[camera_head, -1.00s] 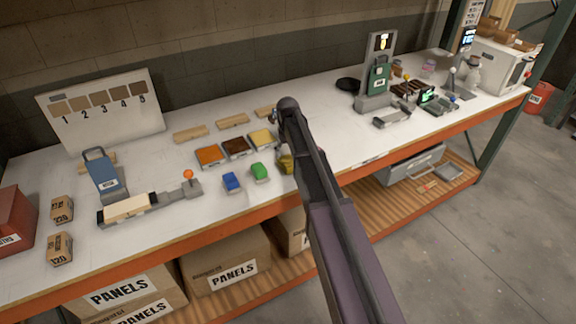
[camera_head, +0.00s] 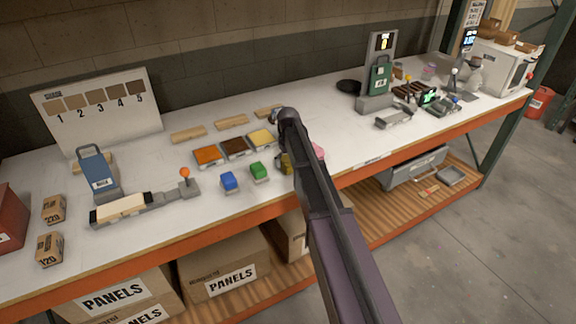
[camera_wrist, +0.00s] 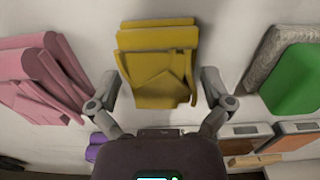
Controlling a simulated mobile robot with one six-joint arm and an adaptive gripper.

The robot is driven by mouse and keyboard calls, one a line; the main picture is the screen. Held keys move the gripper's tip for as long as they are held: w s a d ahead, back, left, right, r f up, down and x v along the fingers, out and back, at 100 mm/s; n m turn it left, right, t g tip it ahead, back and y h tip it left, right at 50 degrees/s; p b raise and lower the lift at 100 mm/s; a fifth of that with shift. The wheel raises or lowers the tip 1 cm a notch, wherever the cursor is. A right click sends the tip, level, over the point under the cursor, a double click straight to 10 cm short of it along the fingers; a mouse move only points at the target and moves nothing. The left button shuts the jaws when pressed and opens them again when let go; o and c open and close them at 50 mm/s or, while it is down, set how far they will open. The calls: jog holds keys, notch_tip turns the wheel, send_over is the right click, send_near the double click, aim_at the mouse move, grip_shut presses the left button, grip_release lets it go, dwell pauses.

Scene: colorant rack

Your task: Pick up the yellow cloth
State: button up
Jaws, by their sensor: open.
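The yellow cloth (camera_wrist: 158,65) lies folded on the white bench top. In the wrist view it is at the upper middle, between and just ahead of the open fingers of my gripper (camera_wrist: 160,100). The fingers stand apart on either side of its near end, and nothing is held. In the head view only a small strip of the yellow cloth (camera_head: 285,163) shows beside my arm, which hides the rest of it and my gripper's fingers.
A pink cloth (camera_wrist: 42,78) lies left of the yellow one in the wrist view. Colour trays (camera_head: 208,156) stand behind.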

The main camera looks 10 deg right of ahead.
aim_at(288, 160)
dwell(0.3)
jog(key=c, duration=0.8)
jog(key=shift+r, duration=0.15)
notch_tip(288, 160, up, 4)
jog(key=p, duration=0.4)
jog(key=shift+f, duration=0.2)
jog(key=s, duration=1)
jog(key=s+a+r+p, duration=0.1)
jog(key=s, duration=0.5)
jog(key=o, duration=0.5)
jog(key=c, duration=0.5)
